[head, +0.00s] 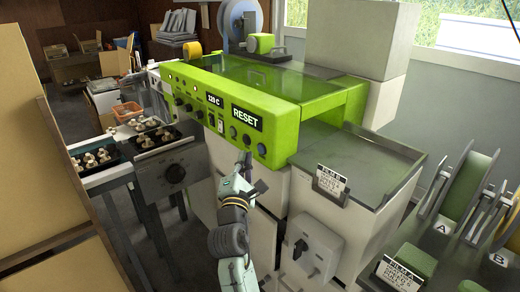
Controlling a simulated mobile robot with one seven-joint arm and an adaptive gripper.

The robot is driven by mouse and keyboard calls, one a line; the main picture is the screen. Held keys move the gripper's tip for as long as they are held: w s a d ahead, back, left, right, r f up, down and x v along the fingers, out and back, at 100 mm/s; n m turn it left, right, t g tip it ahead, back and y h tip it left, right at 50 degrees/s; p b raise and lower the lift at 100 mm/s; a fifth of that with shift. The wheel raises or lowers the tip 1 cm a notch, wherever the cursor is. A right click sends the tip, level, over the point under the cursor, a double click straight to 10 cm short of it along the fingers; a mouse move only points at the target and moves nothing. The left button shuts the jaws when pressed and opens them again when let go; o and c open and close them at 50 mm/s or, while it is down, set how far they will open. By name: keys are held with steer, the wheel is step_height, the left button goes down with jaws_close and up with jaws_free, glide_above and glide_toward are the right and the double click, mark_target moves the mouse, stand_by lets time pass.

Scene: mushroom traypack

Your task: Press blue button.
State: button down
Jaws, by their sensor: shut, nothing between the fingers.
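The green machine (290,98) has a front control panel with a RESET label (247,117). Below the label is a row of round dark, bluish buttons: a left one (233,132), a middle one (247,140) and a right one (261,149). At this size I cannot tell which is the blue button of the task. My gripper (246,158) is shut and empty, pointing up at the panel just below the middle button. I cannot tell whether its tips touch the panel's lower edge. The buttons themselves are not covered.
Dark knobs and a 220 C label (214,100) are left of the buttons. A metal side tray (370,160) with a film sign is at right. Black trays of mushrooms (120,171) lie on the conveyor at left. A cardboard-coloured panel (40,130) fills the left edge.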

steer(key=shift+w+d, duration=0.4)
steer(key=shift+d, duration=0.2)
stand_by(1.1)
steer(key=shift+w+d, duration=0.3)
steer(key=shift+w+d, duration=0.2)
steer(key=shift+d, duration=0.2)
stand_by(0.6)
steer(key=shift+a, duration=0.15)
steer(key=shift+s+a, duration=0.5)
steer(key=shift+a, duration=0.05)
steer(key=s+a, duration=0.1)
steer(key=a, duration=0.1)
steer(key=s+a, duration=0.2)
stand_by(0.6)
